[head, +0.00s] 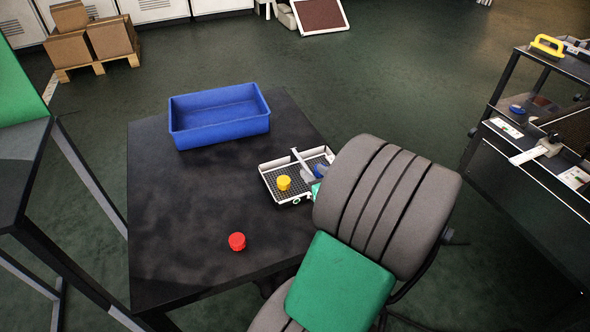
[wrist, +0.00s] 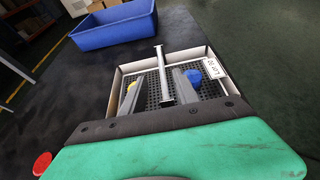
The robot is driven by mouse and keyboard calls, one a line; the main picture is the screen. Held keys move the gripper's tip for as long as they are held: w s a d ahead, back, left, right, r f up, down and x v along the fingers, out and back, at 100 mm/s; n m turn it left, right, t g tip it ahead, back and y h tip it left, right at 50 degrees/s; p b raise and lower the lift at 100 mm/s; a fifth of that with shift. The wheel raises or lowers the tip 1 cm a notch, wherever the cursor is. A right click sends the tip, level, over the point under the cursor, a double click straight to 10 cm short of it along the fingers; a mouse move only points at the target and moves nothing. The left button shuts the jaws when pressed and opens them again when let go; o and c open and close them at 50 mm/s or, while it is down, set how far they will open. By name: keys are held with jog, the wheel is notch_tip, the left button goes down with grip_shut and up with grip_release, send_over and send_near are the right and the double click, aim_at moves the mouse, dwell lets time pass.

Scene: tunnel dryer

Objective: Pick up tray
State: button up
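The tray (head: 271,169) lies on the black table, white-rimmed with a dark mesh floor. It also shows in the wrist view (wrist: 135,66). A light grey handle bar (head: 303,164) crosses its middle. A yellow-lidded item (head: 284,183) and a blue item (head: 320,171) sit inside, on opposite sides of the bar. In the wrist view, my gripper (wrist: 160,88) is open over the tray. Its two grey fingers stand apart, one on each side of the bar (wrist: 161,68). I cannot tell whether they touch it. In the head view, my arm hides most of the gripper and the tray's right end.
A blue bin (head: 220,135) stands at the back of the table (head: 170,220). A red-lidded item (head: 237,241) sits near the front. A cart with equipment (head: 505,130) is at right, a green-topped stand (head: 22,90) at left. Boxes on a pallet (head: 97,67) are far back.

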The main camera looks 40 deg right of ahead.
aim_at(305, 165)
jog(key=b+x, duration=0.3)
jog(key=x, duration=0.4)
jog(key=shift+w+d+f, duration=0.1)
jog(key=shift+d+f, duration=0.1)
jog(key=shift+f, duration=0.1)
jog(key=shift+w+d, duration=0.1)
jog(key=shift+w, duration=0.15)
jog(key=shift+r, duration=0.1)
jog(key=shift+c, duration=0.5)
grip_shut()
